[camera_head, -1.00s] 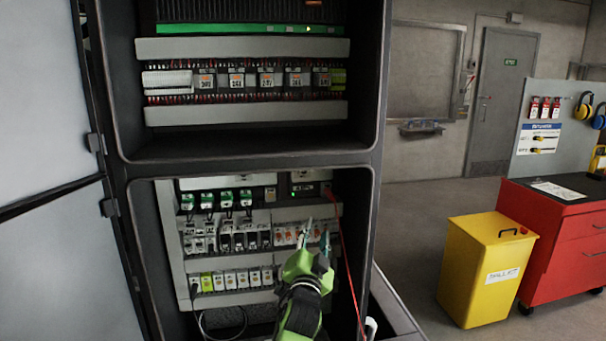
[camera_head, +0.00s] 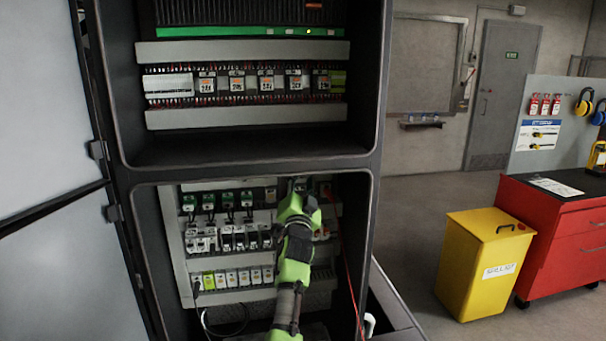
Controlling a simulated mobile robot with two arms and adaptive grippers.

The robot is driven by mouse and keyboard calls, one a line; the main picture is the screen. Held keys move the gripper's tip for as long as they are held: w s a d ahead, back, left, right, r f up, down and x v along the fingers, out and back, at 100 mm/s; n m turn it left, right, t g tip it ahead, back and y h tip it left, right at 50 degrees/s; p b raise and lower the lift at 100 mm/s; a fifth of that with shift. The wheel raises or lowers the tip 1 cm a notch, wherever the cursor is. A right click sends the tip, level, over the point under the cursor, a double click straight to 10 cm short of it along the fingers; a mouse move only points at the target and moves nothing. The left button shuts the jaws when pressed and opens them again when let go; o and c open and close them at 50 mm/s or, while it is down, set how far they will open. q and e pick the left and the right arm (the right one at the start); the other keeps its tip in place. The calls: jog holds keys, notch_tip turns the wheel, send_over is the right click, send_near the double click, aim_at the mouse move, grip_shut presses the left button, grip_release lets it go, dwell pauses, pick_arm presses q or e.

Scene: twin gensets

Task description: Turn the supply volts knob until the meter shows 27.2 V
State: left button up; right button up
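The lower bay of the open cabinet (camera_head: 365,215) holds rows of small electrical modules. I cannot make out the supply volts knob or a meter reading. The fingertips are small and partly hidden by the gripper, so I cannot tell how far apart they are or whether they touch anything.
Green-topped modules (camera_head: 209,201), a row of breakers (camera_head: 239,238) and terminal blocks (camera_head: 231,278) are left of my arm. A red cable (camera_head: 347,265) hangs to its right. The cabinet door (camera_head: 50,150) stands open at left. A yellow bin (camera_head: 482,265) stands outside at right.

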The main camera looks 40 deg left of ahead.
pick_arm(q)
jog(key=shift+w+a+r, duration=0.2)
jog(key=shift+w+a, duration=0.2)
jog(key=shift+w, duration=0.1)
grip_shut()
jog(key=shift+s+a+r+m+g+h+p, duration=0.25)
jog(key=shift+m+h+p, duration=0.55)
jog(key=shift+m+p, duration=1.5)
jog(key=shift+w+d+m+g+h+p, duration=0.1)
jog(key=shift+d+m+g+h+p, duration=0.45)
jog(key=shift+m+p, duration=1.75)
jog(key=shift+s+a+r+m+g+h+p, duration=0.15)
jog(key=shift+a+m+h+p, duration=0.25)
jog(key=shift+m+h+p, duration=1.3)
jog(key=shift+w+m+y+p, duration=0.1)
jog(key=shift+m+y+p, duration=0.3)
jog(key=shift+y+p, duration=0.45)
